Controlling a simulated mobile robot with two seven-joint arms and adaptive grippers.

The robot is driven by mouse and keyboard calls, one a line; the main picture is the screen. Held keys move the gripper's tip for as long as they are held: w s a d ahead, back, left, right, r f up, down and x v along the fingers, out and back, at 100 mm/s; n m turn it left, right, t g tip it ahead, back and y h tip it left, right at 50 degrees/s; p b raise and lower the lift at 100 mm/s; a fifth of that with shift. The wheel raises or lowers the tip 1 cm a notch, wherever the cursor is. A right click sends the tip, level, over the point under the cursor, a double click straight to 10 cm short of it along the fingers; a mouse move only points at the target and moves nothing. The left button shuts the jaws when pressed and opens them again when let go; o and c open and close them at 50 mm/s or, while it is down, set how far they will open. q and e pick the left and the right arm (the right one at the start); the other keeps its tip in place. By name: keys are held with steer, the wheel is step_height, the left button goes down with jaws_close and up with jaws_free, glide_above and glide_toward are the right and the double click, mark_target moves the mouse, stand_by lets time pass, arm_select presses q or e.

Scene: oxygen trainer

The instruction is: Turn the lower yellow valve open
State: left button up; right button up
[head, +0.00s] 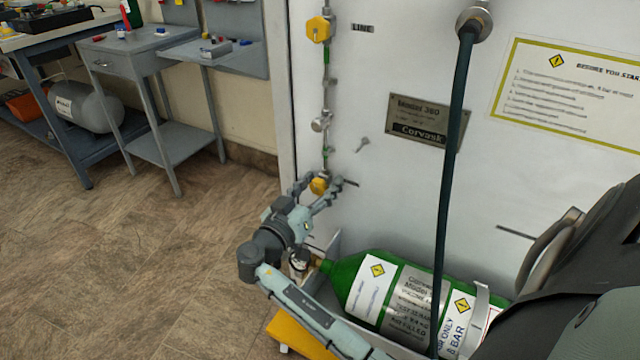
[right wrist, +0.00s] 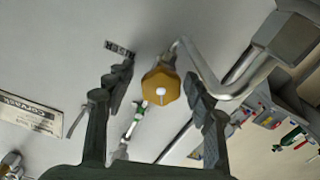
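The lower yellow valve (head: 319,185) is on the thin vertical pipe line on the white panel, partly hidden by my right gripper (head: 317,190). In the right wrist view my right gripper (right wrist: 160,78) is open, with one finger on each side of the yellow knob (right wrist: 161,89). Gaps show between the knob and both fingers in that view. It is not clear how deep the knob sits between them. The knob has a pale centre pin. My left gripper is not in view.
An upper yellow valve (head: 318,29) sits higher on the same line. A green gas cylinder (head: 403,296) lies below the panel. A dark hose (head: 450,170) hangs in front of it. A grey work table (head: 130,50) stands at the left, with open floor (head: 130,270) before it.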

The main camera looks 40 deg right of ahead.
mark_target(325, 140)
step_height(325, 140, up, 10)
stand_by(0.6)
